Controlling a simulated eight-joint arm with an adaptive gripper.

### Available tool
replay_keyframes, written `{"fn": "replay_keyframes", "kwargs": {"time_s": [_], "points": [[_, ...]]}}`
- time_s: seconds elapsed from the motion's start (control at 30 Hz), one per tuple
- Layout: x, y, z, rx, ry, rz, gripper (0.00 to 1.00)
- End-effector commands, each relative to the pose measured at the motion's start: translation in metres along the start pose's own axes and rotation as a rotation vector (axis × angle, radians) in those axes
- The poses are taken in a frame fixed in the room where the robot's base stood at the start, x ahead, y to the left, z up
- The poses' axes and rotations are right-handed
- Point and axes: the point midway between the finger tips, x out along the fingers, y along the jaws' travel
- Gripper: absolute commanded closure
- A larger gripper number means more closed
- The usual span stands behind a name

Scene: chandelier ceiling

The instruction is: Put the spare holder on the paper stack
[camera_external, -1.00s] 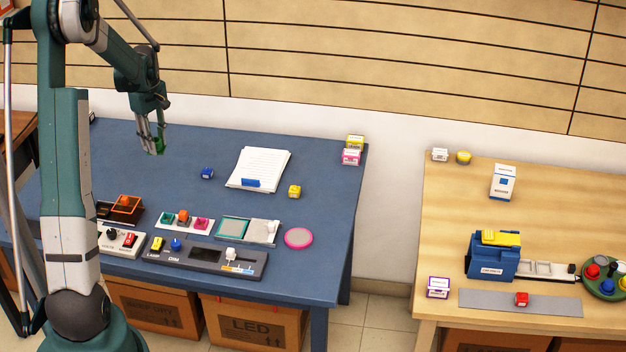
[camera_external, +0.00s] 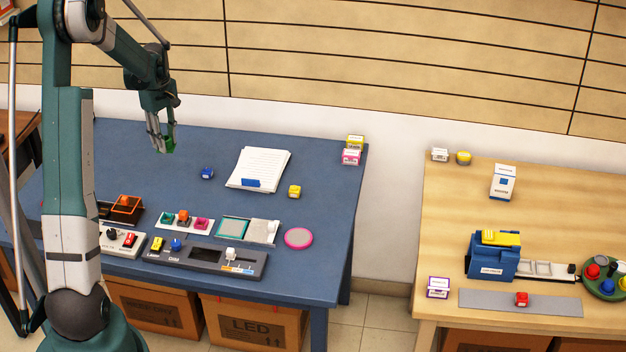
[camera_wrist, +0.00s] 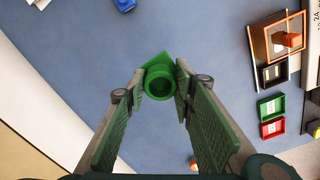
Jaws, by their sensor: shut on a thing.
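My gripper (camera_external: 162,148) is shut on a green holder (camera_wrist: 159,82) and carries it in the air above the left part of the blue table. In the wrist view the holder is a small green piece with a round socket, between the two fingertips. In the external view the holder (camera_external: 170,145) shows only as a small green patch at the fingertips. The paper stack (camera_external: 258,167) lies on the blue table to the right of my gripper, with a blue clip on its front edge.
A blue block (camera_external: 207,173) sits left of the stack and a yellow block (camera_external: 294,191) right of it. Small trays and a control panel (camera_external: 205,257) line the table's front. Pink and yellow boxes (camera_external: 352,150) stand at the back right corner.

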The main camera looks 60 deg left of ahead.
Motion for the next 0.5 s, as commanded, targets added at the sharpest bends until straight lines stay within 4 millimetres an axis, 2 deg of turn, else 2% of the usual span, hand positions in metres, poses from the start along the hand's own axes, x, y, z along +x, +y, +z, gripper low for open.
{"fn": "replay_keyframes", "kwargs": {"time_s": [0.27, 0.5], "points": [[-0.005, 0.055, 0.049, 0.040, 0.000, 0.000, 0.84], [-0.009, 0.105, 0.102, 0.078, 0.000, 0.000, 0.84]]}}
